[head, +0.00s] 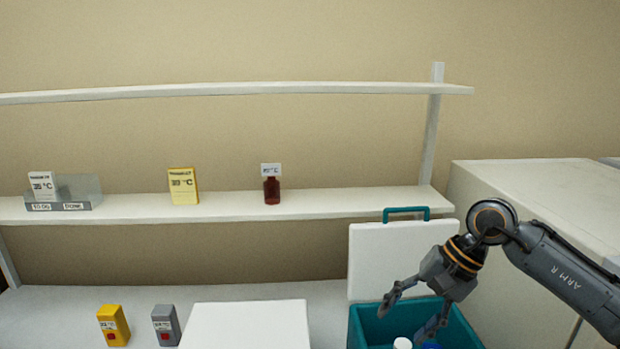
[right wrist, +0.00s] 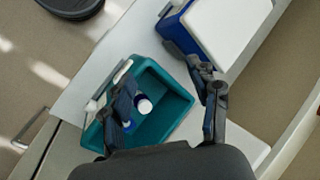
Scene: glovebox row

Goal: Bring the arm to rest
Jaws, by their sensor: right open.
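My right gripper (head: 405,318) is open, with its fingers apart over the teal box (head: 358,322). In the right wrist view the open fingers of the gripper (right wrist: 160,77) spread over the same teal box (right wrist: 180,98), with nothing held between them. A white-capped bottle (right wrist: 143,105) lies or stands inside the box; its cap (head: 402,343) also shows in the head view. A blue item beside it is partly hidden by a finger. My left gripper is not in view.
The box's white lid (head: 390,255) stands open behind the gripper. A closed white-lidded box (head: 245,325) is to the left. Yellow (head: 114,325) and grey (head: 166,325) devices stand on the bench. A red-brown bottle (head: 271,190) stands on the shelf (head: 330,202). A pale cabinet (head: 540,190) is at right.

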